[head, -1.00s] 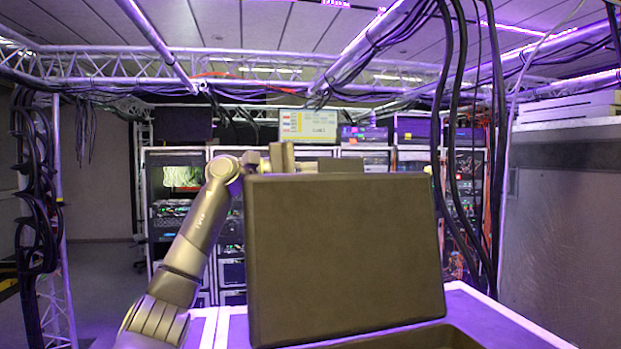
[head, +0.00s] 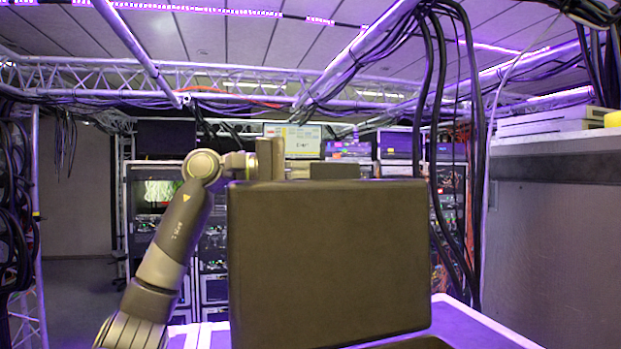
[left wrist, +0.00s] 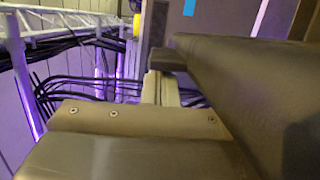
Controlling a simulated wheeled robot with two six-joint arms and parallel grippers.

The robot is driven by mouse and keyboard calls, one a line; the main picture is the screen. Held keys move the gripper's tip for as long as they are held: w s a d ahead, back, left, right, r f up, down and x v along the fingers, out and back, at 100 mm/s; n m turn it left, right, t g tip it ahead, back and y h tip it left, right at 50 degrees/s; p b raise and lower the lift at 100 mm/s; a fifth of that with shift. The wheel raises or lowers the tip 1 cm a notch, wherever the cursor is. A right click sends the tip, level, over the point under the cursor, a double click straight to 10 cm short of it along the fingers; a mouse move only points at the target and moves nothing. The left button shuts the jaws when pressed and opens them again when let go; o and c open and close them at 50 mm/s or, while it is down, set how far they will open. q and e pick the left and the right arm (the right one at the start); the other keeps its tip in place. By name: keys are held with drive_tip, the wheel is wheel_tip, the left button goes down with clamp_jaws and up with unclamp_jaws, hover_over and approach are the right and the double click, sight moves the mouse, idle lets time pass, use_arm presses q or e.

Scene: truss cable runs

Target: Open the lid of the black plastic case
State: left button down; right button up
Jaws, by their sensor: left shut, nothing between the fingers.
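The lid (head: 328,262) of the black plastic case stands raised, close to upright, in the middle of the head view. A dark strip of the case body (head: 415,343) shows below its right corner; the rest is out of frame. My left arm rises left of the lid and bends over near its top edge. My left gripper (head: 270,160) is shut and empty at the lid's top left; its fingertips are partly hidden behind the lid. In the left wrist view it shows (left wrist: 165,75) beside a large dark rounded surface. I cannot tell whether it touches the lid. My right gripper is out of view.
The case is on a white-edged surface with purple light (head: 470,325). Equipment racks (head: 155,195) stand behind. Black cables (head: 475,150) hang at right of the lid, near a grey wall-like unit (head: 555,230). A metal truss (head: 250,82) crosses overhead.

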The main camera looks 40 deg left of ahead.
use_arm(q)
drive_tip(key=shift+s+d+r, duration=0.1)
drive_tip(key=shift+d, duration=0.05)
wheel_tip(320, 180, up, 10)
idle(0.9)
